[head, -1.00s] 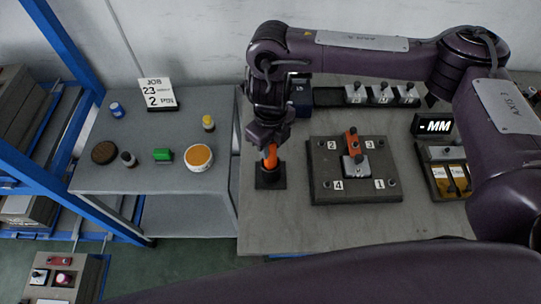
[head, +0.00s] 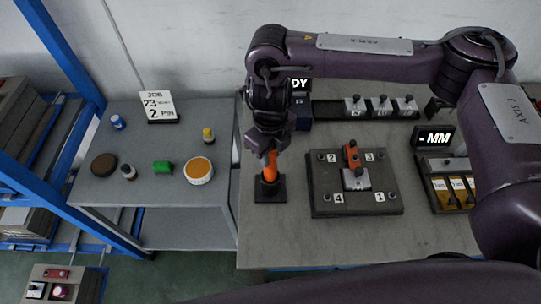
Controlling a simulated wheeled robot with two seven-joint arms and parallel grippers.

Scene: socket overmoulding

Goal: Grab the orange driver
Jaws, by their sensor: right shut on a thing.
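The orange driver (head: 270,169) stands upright in a small black holder (head: 270,190) on the bench, left of the numbered plate. My right gripper (head: 267,150) is above the holder, shut on the upper part of the driver, and its jaws hide the driver's top. The driver's lower end is still at the holder; whether it is fully seated I cannot tell. My left gripper is not in view.
A dark plate (head: 325,172) with numbered corners carries an orange-handled clamp (head: 353,158). Behind it is a black rack (head: 330,110) with several grey blocks. A display (head: 433,139) stands right. A grey side table (head: 150,215) holds small jars.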

